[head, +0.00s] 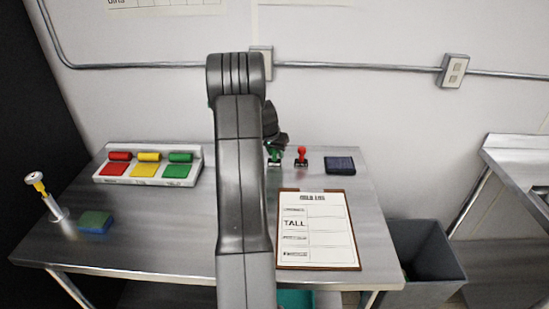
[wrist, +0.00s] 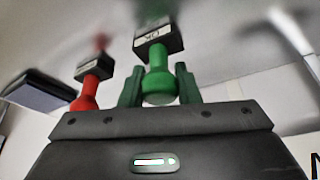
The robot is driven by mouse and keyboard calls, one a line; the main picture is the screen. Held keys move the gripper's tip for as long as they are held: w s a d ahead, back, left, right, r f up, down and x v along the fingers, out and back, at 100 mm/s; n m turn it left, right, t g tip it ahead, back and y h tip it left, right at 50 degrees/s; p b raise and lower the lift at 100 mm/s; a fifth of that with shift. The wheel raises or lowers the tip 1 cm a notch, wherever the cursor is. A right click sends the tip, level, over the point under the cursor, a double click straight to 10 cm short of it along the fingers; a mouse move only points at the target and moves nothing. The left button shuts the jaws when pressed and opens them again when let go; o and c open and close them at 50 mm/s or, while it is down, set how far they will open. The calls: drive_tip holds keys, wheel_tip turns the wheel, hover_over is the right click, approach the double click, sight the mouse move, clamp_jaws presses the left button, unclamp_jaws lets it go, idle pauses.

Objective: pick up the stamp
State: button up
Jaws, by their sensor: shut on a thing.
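A green stamp (wrist: 158,76) with a round green handle and a dark block stands between the two fingers of my gripper (wrist: 159,88) in the wrist view. The fingers are shut on its handle. In the head view the green stamp (head: 274,161) shows just below my gripper (head: 274,145), at the back of the metal table, partly hidden by my arm. Whether its base touches the table I cannot tell. A red stamp (head: 301,157) stands upright just right of it, apart from the gripper; it also shows in the wrist view (wrist: 88,90).
A dark ink pad (head: 340,165) lies right of the red stamp. A clipboard (head: 318,230) lies in front. A tray (head: 150,178) of red, yellow and green blocks is at left. A grey bin (head: 432,262) stands right.

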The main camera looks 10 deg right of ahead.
drive_tip(key=shift+r, duration=0.15)
wheel_tip(320, 180, up, 10)
drive_tip(key=shift+f+b, duration=0.1)
drive_tip(key=shift+b, duration=0.7)
drive_tip(key=o, duration=0.3)
drive_tip(key=shift+c, duration=0.7)
